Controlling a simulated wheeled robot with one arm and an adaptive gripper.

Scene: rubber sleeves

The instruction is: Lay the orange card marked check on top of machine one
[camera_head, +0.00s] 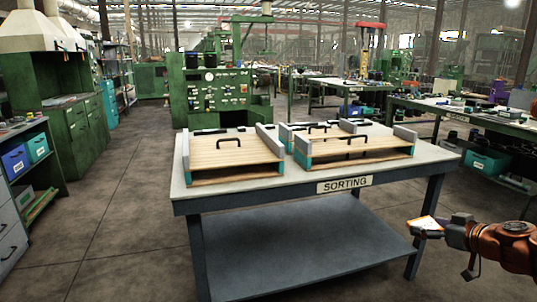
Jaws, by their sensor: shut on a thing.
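My gripper (440,228) is at the right, in front of the sorting table's right end. It is shut on a small flat card (423,223), whose face looks pale with orange edges. Any marking on the card is too small to read. A green machine (217,92) with a control panel stands behind the table, far from my gripper. I see no readable label for machine one, so I cannot tell whether this is it.
The grey table (258,197) with a SORTING sign (344,184) holds wooden trays with black handles (236,143). A workbench (480,117) stands at the right, and green cabinets (75,135) at the left. The floor (120,215) left of the table is clear.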

